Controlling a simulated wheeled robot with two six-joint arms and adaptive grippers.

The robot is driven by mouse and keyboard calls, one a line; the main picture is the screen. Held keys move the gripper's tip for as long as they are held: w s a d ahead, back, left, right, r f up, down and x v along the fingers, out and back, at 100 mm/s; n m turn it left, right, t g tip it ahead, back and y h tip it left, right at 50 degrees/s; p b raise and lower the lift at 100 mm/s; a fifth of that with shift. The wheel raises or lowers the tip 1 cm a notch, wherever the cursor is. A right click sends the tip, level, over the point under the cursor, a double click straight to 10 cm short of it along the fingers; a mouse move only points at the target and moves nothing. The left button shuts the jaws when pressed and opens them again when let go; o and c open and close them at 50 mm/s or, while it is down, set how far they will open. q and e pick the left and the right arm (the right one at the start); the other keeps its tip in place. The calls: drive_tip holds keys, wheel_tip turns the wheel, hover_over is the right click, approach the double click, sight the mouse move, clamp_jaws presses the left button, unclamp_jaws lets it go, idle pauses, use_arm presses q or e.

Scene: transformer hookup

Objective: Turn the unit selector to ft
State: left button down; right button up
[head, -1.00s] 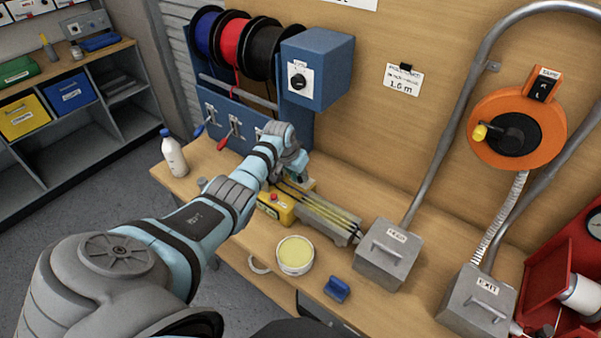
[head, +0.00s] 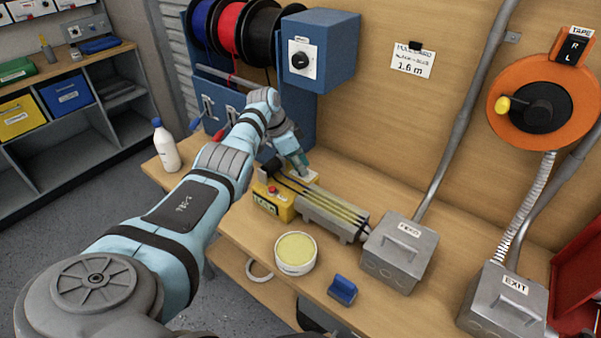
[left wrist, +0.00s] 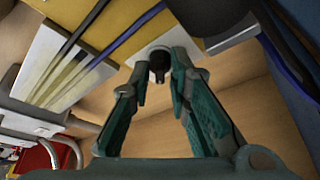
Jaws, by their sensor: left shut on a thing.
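The yellow measuring device (head: 270,203) sits on the bench with a red button on top and dark cables running across it. In the left wrist view its yellow body (left wrist: 125,18) carries a white plate with a small dark knob (left wrist: 159,66), which looks like the unit selector. My left gripper (left wrist: 160,74) is shut on this knob, one finger on each side. In the head view my left gripper (head: 303,172) reaches down at the device's far side, and the knob is hidden there. The selector's markings cannot be read. My right gripper is not in view.
A blue box (head: 335,55) with another black dial stands behind, beside the wire spools (head: 240,35). A white tub (head: 295,253), a blue block (head: 342,289) and a grey junction box (head: 398,255) are in front and to the right. A white bottle (head: 166,148) stands left.

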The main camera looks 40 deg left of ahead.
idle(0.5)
use_arm(q)
drive_tip(key=c, duration=1.5)
unclamp_jaws()
drive_tip(key=shift+c, duration=0.2)
drive_tip(key=v, duration=1.2)
drive_tip(key=shift+w, duration=0.15)
